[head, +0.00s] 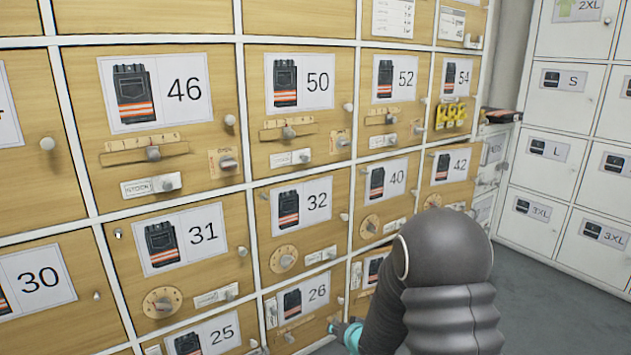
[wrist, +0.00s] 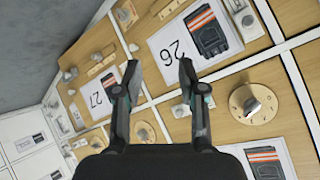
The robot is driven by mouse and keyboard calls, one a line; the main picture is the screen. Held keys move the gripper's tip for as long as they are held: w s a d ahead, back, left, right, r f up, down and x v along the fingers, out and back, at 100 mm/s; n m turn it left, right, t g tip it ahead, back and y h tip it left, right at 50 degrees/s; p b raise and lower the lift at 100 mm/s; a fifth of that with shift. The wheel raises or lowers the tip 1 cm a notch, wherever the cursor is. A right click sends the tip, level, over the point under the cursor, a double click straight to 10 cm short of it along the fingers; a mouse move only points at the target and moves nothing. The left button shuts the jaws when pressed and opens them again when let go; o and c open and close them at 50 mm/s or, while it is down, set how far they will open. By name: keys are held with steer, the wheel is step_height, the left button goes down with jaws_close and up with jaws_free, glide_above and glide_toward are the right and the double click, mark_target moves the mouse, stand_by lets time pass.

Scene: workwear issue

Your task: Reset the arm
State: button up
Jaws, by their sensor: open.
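My arm reaches in from the bottom right of the head view, bent in front of the lower lockers, and hides part of them. My gripper shows in the wrist view (wrist: 158,78) with its two dark fingers spread apart and nothing between them. It faces the wooden locker doors near the door labelled 26 (wrist: 185,48), which also shows in the head view (head: 305,299). In the head view only a teal and dark part of the gripper end shows low beside the arm, so its fingertips cannot be made out there.
Wooden lockers with numbered labels, such as 46 (head: 155,90) and 31 (head: 180,238), fill the left and middle. Knobs, sliders and dials (head: 162,302) stick out from them. White lockers (head: 560,150) stand at the right. Grey floor (head: 540,290) is clear between.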

steer(key=s+d+r+n+g+h+p, duration=0.1)
steer(key=s+d+r+g, duration=0.1)
steer(key=s+d+r, duration=0.3)
steer(key=s+d+r+g+h, duration=0.1)
steer(key=s+r+g+h, duration=0.15)
steer(key=s, duration=0.45)
steer(key=s+d+r+n+g+h+p, duration=0.1)
steer(key=s+d+r+g, duration=0.2)
steer(key=s, duration=0.4)
steer(key=s+r+t+p, duration=0.1)
steer(key=s+r+p, duration=0.1)
steer(key=s+r, duration=0.6)
steer(key=s+r+t+p, duration=0.2)
steer(key=s+r, duration=0.7)
steer(key=r, duration=0.5)
steer(key=shift+r+y+p, duration=0.2)
steer(key=shift+y+p, duration=0.1)
steer(key=shift+y, duration=0.15)
steer(key=shift+w, duration=0.1)
